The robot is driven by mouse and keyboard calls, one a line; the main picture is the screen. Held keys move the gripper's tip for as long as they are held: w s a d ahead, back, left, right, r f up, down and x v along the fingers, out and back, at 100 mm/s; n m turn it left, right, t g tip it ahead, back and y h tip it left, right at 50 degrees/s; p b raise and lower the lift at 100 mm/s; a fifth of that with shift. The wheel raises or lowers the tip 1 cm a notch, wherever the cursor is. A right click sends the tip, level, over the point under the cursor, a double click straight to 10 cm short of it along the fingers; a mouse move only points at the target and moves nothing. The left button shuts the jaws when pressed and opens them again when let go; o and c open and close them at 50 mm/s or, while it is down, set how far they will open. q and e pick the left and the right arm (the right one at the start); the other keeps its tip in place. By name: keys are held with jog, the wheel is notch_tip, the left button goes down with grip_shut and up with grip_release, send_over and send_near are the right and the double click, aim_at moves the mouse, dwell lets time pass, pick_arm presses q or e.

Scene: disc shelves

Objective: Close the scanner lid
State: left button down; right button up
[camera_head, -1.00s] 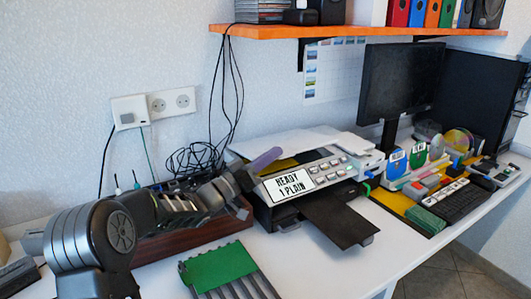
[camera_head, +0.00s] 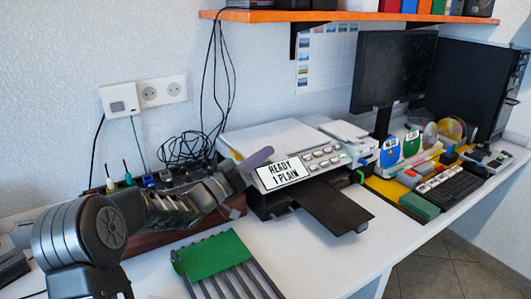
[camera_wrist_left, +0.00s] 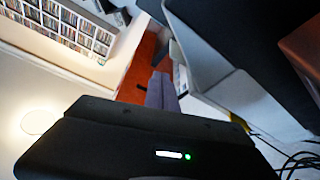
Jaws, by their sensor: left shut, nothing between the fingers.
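The scanner (camera_head: 310,165) is the white and dark printer on the desk, with a "READY 1 PLAIN" display. Its white lid (camera_head: 272,138) lies flat, or nearly flat, over the top; any small gap at its edge cannot be told. My left gripper (camera_head: 260,157) comes in from the left with its purple fingers shut and empty. The fingertips are just in front of the lid's near edge, above the left end of the control panel; contact cannot be told. The fingers also show in the left wrist view (camera_wrist_left: 160,91). My right gripper is not in view.
A dark output tray (camera_head: 335,207) juts from the scanner's front. A green-ended rack (camera_head: 212,255) lies on the front desk. A wooden organiser (camera_head: 150,242) is behind my left arm. Cables (camera_head: 187,150) lie behind it.

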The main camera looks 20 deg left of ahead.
pick_arm(q)
jog(key=s+a+b, duration=0.1)
jog(key=s+a, duration=0.5)
jog(key=s, duration=0.6)
jog(key=shift+s+a+f, duration=0.25)
jog(key=shift+f, duration=0.05)
jog(key=shift+r, duration=0.1)
